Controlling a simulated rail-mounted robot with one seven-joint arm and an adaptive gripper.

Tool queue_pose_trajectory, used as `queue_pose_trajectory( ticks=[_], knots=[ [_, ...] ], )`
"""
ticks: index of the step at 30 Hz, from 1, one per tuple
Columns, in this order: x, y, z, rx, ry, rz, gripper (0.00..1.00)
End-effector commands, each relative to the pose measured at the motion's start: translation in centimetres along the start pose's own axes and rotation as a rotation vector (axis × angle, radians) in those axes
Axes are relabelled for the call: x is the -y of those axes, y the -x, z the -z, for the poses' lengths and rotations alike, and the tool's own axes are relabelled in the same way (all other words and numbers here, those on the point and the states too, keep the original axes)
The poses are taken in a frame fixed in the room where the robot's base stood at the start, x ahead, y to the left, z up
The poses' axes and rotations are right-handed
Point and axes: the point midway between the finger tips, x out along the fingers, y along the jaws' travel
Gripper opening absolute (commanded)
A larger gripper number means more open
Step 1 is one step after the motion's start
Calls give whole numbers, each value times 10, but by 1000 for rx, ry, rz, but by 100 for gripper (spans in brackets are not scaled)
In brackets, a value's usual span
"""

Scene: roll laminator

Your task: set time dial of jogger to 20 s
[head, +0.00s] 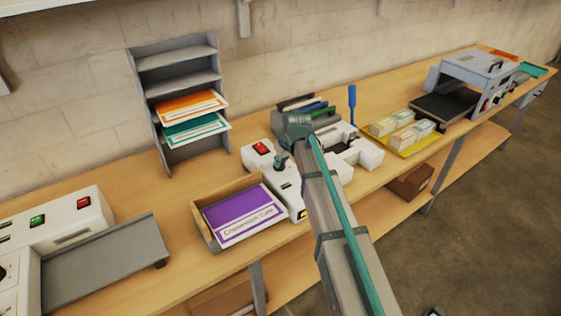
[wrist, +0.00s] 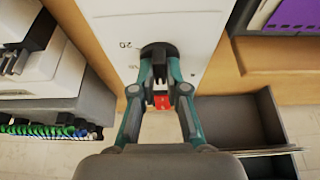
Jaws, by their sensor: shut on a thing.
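The jogger (head: 261,163) is a white box on the bench with a red switch on top; my arm covers part of it in the head view. In the wrist view its white face (wrist: 105,12) fills the top middle. The black time dial (wrist: 158,48) is on that face, with a printed "20" mark (wrist: 125,44) upside down just left of it. My gripper (wrist: 160,68) is shut on the dial, a finger on each side. In the head view my gripper (head: 282,162) is over the jogger's top. The dial's pointer and its other marks are hidden or too small to read.
A tray (head: 203,226) with purple-and-white sheets stands left of the jogger. A white device (head: 366,155) with a blue lever (head: 352,104) stands close on the right. A grey paper rack (head: 140,75) stands behind, and a yellow tray (head: 412,146) farther right.

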Motion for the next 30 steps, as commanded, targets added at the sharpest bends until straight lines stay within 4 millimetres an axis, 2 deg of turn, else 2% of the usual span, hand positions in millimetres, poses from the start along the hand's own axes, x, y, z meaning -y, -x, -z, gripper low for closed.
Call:
queue_pose_trajectory(
  ticks=[11,30],
  knots=[
    [2,-1,0,-2,-130,-56,0],
    [6,-2,4,-2,-668,-279,0]
  ],
)
